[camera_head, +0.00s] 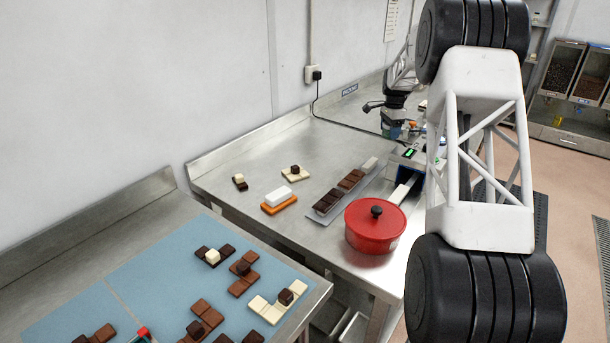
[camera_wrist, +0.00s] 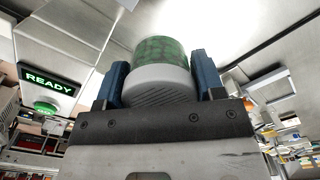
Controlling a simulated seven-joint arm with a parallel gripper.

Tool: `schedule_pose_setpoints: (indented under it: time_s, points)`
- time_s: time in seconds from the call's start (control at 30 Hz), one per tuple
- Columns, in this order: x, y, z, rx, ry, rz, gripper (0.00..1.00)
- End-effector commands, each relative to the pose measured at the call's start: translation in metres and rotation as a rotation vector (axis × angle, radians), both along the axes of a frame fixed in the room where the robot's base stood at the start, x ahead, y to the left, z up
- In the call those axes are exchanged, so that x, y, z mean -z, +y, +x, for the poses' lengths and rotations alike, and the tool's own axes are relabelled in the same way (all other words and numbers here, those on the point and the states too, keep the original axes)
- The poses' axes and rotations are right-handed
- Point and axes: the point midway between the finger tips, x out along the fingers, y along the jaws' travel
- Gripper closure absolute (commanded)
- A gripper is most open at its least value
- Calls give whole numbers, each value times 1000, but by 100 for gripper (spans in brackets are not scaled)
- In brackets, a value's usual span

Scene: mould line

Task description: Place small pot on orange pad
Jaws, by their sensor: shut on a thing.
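My gripper (camera_wrist: 160,75) is shut on a small round green pot (camera_wrist: 163,50) with a pale grey ribbed end; one blue finger presses each side. In the head view, my gripper (camera_head: 393,128) is small and far off, near the back right of the metal table, and the pot in it is hard to make out. An orange pad-like slab (camera_head: 281,209) lies on the table left of centre, with a white block (camera_head: 280,195) on top. My gripper is well to the right of it and farther back.
A red lidded pot (camera_head: 372,233) stands at the table's front right. A tray (camera_head: 326,217) of chocolate bars lies between it and the orange slab. A device with a green screen (camera_head: 408,153) is near my gripper. Chocolate pieces lie on a blue mat (camera_head: 150,265).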

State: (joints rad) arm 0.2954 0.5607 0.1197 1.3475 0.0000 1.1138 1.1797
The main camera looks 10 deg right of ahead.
Motion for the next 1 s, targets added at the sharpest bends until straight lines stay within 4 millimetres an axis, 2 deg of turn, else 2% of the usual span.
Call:
schedule_pose_setpoints:
  time_s: [0.17, 0.47, 0.77, 1.0]
  points:
    - [-4, 19, -6, -8, -1, 0, 64]
    - [-11, 85, -33, -36, -1, 0, 64]
    - [-16, 165, -78, -70, -1, 0, 64]
    - [-18, 222, -120, -97, -1, 0, 64]
